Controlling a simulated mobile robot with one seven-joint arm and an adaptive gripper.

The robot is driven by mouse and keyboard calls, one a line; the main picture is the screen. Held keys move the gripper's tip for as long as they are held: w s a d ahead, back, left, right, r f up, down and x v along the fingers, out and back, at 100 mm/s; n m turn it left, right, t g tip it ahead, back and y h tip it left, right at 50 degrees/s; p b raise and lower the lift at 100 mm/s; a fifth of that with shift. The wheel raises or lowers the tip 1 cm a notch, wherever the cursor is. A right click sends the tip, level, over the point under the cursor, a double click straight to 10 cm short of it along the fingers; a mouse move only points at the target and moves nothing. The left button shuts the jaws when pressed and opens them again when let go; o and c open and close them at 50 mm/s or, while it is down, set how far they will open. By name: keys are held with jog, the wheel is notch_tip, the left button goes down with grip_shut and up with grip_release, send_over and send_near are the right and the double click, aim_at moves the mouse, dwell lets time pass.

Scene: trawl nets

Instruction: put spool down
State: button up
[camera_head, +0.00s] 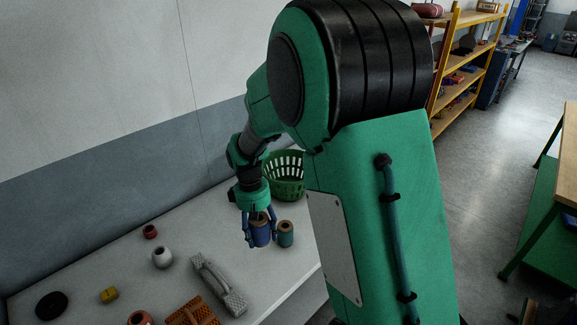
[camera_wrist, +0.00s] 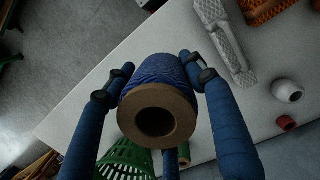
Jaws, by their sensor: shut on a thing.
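A blue spool (camera_head: 261,232) with a brown end is held between the fingers of my gripper (camera_head: 256,236). In the wrist view the blue spool (camera_wrist: 158,112) shows its round brown end with a dark hole, and the fingers of my gripper (camera_wrist: 155,85) press on both its sides. In the head view it is upright over the white table (camera_head: 150,285); I cannot tell whether it touches the top. A teal spool (camera_head: 285,235) with a brown top stands just to its right. In the wrist view the teal spool (camera_wrist: 184,153) is partly hidden behind a finger.
A green basket (camera_head: 286,178) stands behind the spools, partly hidden by my arm. A grey ridged tool (camera_head: 218,284), an orange block (camera_head: 193,313), a white pot (camera_head: 162,257), a red piece (camera_head: 150,231), a yellow block (camera_head: 109,294) and a black disc (camera_head: 51,305) lie to the left and front.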

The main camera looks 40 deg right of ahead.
jog(key=w+d+n, duration=0.5)
jog(key=w+d, duration=0.4)
jog(key=d, duration=0.5)
jog(key=w+d+n+t+h+b, duration=0.1)
jog(key=w+d+n, duration=0.4)
jog(key=w+d, duration=0.6)
jog(key=w+d+n, duration=0.5)
jog(key=w+d, duration=0.2)
jog(key=d, duration=0.9)
notch_tip(320, 180, down, 12)
jog(key=shift+a+r, duration=0.15)
jog(key=shift+s, duration=0.1)
jog(key=shift+f+b, duration=0.65)
jog(key=shift+f, duration=2.45)
jog(key=shift+f, duration=0.15)
jog(key=shift+f+b, duration=0.4)
jog(key=shift+f, duration=1.35)
